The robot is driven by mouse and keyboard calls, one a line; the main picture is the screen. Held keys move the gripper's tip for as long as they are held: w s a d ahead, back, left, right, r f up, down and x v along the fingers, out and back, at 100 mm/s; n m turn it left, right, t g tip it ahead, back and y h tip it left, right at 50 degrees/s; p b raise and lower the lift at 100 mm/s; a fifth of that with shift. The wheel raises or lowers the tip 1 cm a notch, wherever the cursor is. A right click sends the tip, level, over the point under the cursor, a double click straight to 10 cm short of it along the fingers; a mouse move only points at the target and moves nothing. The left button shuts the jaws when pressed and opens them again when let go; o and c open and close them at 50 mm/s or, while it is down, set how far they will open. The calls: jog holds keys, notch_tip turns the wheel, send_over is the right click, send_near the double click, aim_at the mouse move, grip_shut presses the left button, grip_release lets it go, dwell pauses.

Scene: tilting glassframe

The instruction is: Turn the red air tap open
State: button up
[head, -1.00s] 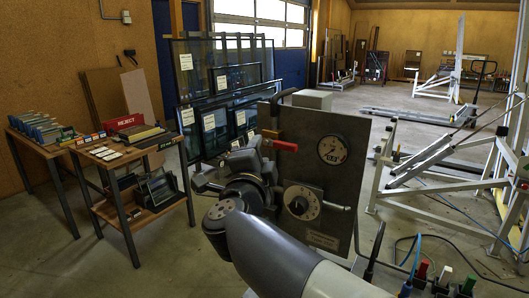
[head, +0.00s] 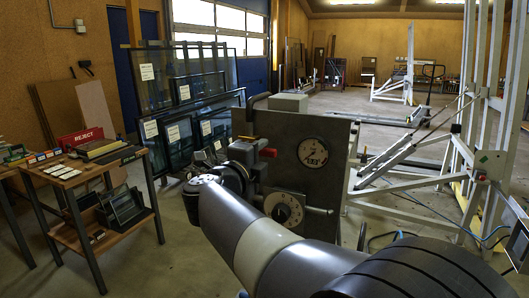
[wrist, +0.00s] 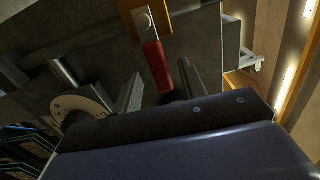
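The red air tap is a red lever (head: 268,152) on the upper left of a grey upright panel (head: 335,150) in the head view. In the wrist view the red lever (wrist: 157,65) hangs from a round pivot on an orange-yellow body (wrist: 180,15). My gripper (wrist: 160,78) is open, one finger on each side of the lever's free end in that picture. I see a gap on both sides, and cannot tell how deep the lever sits between the fingers. In the head view my wrist (head: 235,165) is close to the panel's left side and hides part of it.
The panel carries a round gauge (head: 312,152) and a dial (head: 285,209) with a lever. The dial's plate (wrist: 85,105) also shows in the wrist view. A wooden trolley (head: 130,222) stands left, framed glass (head: 185,90) behind. A white frame (head: 480,120) stands right.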

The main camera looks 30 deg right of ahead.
jog(key=shift+x, duration=1.4)
jog(key=shift+c, duration=0.2)
grip_shut()
